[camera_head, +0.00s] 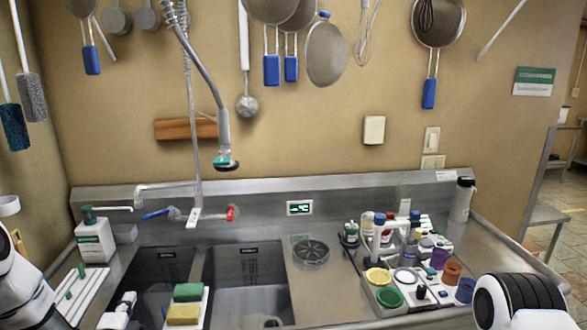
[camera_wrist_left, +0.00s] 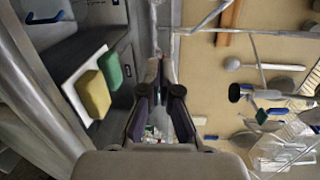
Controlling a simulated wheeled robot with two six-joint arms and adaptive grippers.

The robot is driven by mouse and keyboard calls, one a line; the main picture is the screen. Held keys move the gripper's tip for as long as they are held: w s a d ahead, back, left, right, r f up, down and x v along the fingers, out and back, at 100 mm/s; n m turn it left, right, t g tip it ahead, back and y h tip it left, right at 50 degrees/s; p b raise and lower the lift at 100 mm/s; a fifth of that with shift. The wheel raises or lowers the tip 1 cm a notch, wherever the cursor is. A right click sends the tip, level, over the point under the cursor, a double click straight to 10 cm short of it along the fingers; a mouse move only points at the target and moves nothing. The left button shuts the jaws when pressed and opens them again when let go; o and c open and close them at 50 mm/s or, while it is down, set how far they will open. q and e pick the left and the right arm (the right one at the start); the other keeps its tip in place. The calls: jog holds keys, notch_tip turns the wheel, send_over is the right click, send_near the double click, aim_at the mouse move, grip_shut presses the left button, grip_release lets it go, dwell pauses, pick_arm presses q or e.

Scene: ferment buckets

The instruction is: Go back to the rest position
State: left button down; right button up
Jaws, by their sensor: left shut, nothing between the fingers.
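My left gripper (camera_wrist_left: 160,68) shows in the left wrist view, its two dark fingers together with nothing between them. In the head view my left arm comes in at the lower left, and a white and dark part of the gripper (camera_head: 118,312) shows near the front of the sink. It looks clear of the yellow sponge (camera_wrist_left: 94,95) and the green sponge (camera_wrist_left: 110,70). Both sponges lie on a white tray (camera_wrist_left: 76,97). My right gripper is out of view; only a rounded white and black part of my arm shows at the lower right.
A steel sink (camera_head: 275,300) fills the lower middle, with a faucet spout (camera_head: 226,160) hanging above it. A soap bottle (camera_head: 93,238) stands at the left. Bottles, cups and a rack (camera_head: 360,270) crowd the counter on the right. Strainers (camera_head: 326,52) and other utensils hang on the wall.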

pick_arm(q)
jog(key=shift+m+g+h, duration=0.4)
jog(key=shift+m+h, duration=0.3)
jog(key=d+f, duration=0.1)
jog(key=f, duration=0.1)
jog(key=d+f+b, duration=0.1)
jog(key=d+f, duration=0.1)
jog(key=f, duration=0.1)
jog(key=shift+s+d+f, duration=0.35)
jog(key=shift+s, duration=0.05)
jog(key=s+d+f+n+g+h+b, duration=0.1)
jog(key=s+d+f+g+b, duration=0.1)
jog(key=s+d+f, duration=0.4)
jog(key=s+d+f+g+h+b, duration=0.2)
jog(key=s+d+f+g, duration=0.15)
jog(key=f, duration=0.45)
jog(key=s+d+f+n+g+h+b, duration=0.1)
jog(key=s+d+f+g+b, duration=0.1)
jog(key=s+d+f, duration=0.4)
jog(key=s+f+n+g, duration=0.2)
jog(key=s+n+g, duration=0.2)
jog(key=s+n, duration=0.3)
jog(key=s+f+n+g, duration=0.3)
jog(key=s+n, duration=0.5)
jog(key=s, duration=0.3)
jog(key=shift+s+d+f+g, duration=0.25)
jog(key=shift+s+f+g, duration=0.1)
jog(key=shift+s+g, duration=0.1)
